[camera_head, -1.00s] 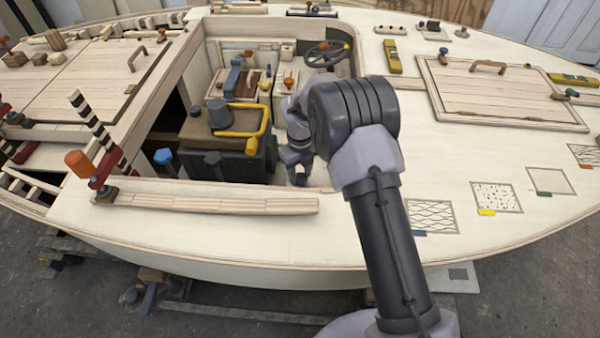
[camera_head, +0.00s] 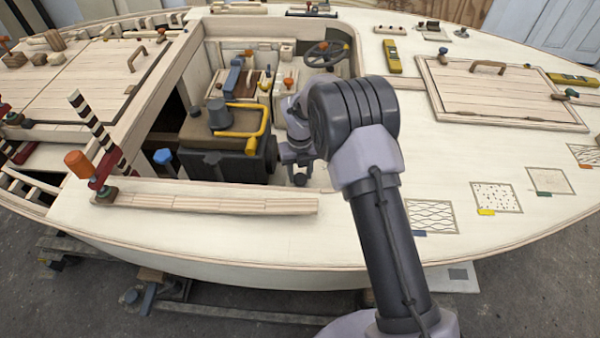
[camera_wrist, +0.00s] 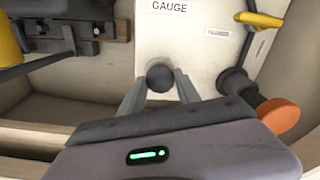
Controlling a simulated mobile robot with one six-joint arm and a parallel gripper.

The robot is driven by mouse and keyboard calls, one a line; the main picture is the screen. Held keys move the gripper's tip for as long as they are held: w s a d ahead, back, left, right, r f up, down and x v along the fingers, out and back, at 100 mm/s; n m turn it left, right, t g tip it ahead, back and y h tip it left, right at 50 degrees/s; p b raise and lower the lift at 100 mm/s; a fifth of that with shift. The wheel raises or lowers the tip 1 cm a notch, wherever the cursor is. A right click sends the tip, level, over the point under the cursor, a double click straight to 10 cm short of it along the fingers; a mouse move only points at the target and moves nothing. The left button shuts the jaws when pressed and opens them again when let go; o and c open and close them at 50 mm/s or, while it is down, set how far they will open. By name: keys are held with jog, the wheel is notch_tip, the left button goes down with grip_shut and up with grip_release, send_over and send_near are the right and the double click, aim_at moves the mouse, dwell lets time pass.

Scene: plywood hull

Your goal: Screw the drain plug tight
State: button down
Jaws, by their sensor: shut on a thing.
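The drain plug appears to be the dark round knob (camera_wrist: 160,77) in the middle of the wrist view, below the GAUGE label. My gripper (camera_wrist: 160,88) is shut on it, one pale finger on each side. In the head view my gripper (camera_head: 298,166) points down into the open cockpit, right of the dark engine box (camera_head: 228,155). A small dark knob (camera_head: 300,180) shows just under the fingers there. The plug's threads and seat are hidden from both views.
An orange knob (camera_wrist: 278,115) on a dark stem sits close to my gripper's right in the wrist view. A yellow lever (camera_wrist: 258,19) is at upper right. The engine's yellow pipe (camera_head: 262,130) and the cockpit edge (camera_head: 310,190) are near the arm.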

aim_at(300, 177)
jog(key=shift+w+r, duration=0.15)
jog(key=c, duration=1.2)
grip_release()
jog(key=o, duration=0.3)
jog(key=shift+o, duration=0.2)
notch_tip(300, 177, up, 17)
jog(key=p, duration=0.6)
jog(key=shift+r+p, duration=0.15)
jog(key=shift+p, duration=0.25)
